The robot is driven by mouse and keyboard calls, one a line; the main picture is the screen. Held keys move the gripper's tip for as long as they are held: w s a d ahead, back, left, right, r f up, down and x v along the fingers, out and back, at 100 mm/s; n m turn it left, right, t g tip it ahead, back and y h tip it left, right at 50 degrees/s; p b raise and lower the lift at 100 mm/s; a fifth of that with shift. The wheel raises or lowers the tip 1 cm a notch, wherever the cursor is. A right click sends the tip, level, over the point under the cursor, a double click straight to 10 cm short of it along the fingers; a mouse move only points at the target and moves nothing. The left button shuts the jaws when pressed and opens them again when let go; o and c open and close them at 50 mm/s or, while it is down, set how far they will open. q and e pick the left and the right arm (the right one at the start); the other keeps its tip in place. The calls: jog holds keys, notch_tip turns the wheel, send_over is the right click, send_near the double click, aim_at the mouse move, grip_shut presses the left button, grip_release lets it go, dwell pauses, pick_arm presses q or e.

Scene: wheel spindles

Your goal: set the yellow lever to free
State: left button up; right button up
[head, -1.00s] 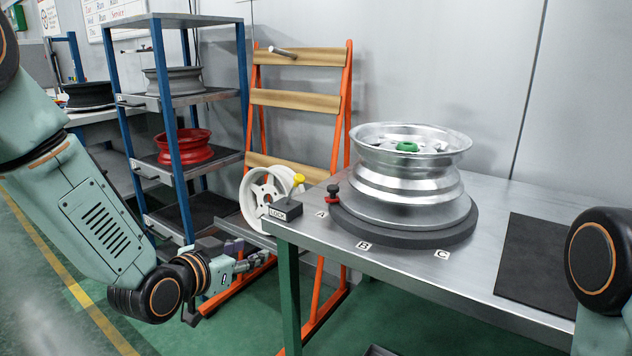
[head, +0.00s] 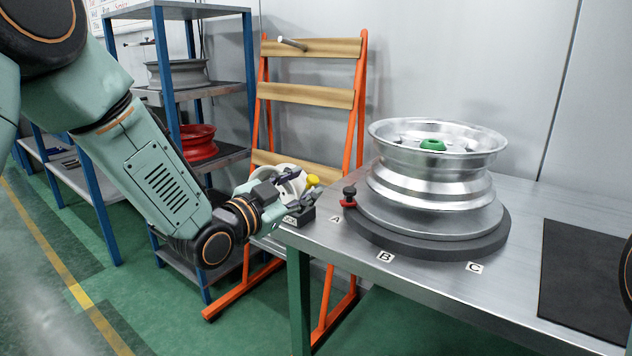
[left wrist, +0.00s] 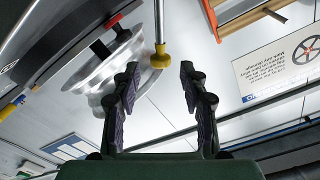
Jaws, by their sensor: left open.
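The yellow lever's knob (head: 312,180) shows just past my left gripper, above a small dark block (head: 301,219) at the table's left corner. The block has a label, partly covered by my gripper. My left gripper (head: 291,188) is open, close to the knob on its left side. In the left wrist view the yellow knob (left wrist: 161,58) hangs on a metal rod, in line with the gap between the open fingers (left wrist: 160,82) and beyond their tips. Nothing is between the fingers. My right gripper is out of view.
A silver wheel (head: 432,185) with a green centre sits on a dark round turntable (head: 410,241) marked A, B, C. A red and black plunger (head: 348,196) stands beside it. The orange rack (head: 358,110) and blue shelving (head: 251,70) stand behind. A dark mat (head: 585,275) lies right.

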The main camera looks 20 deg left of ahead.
aim_at(310, 180)
pick_arm(q)
jog(key=shift+b+x, duration=0.45)
jog(key=shift+x, duration=1.75)
jog(key=shift+a, duration=0.1)
grip_shut()
